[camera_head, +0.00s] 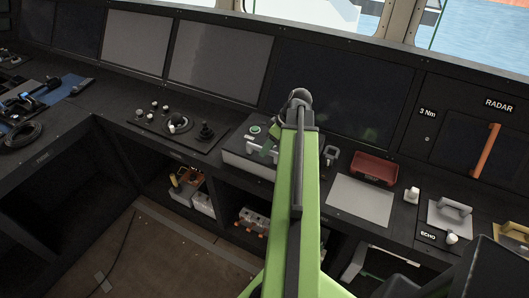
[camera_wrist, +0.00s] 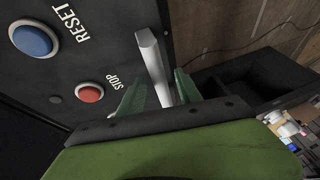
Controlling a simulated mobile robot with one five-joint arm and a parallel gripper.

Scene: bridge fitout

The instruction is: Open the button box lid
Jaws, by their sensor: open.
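The button box (camera_head: 247,160) is a grey box with a dark top on the console, just left of my green arm. Its lid looks down, with a round green button (camera_head: 255,129) and a pale handle on top. In the wrist view the dark panel (camera_wrist: 110,45) carries a blue RESET button (camera_wrist: 34,41) and a red STOP button (camera_wrist: 89,92). A pale bar handle (camera_wrist: 151,56) stands out from this panel. My gripper (camera_wrist: 160,80) is open, its green fingers on either side of the handle. I cannot tell whether they touch it. In the head view my arm partly hides the gripper.
A joystick panel (camera_head: 180,125) lies left of the box. A red tray (camera_head: 374,168) and a pale sheet (camera_head: 360,200) lie to the right. Upright screens (camera_head: 218,57) stand behind. Open shelves below the console hold a tool tray (camera_head: 193,190).

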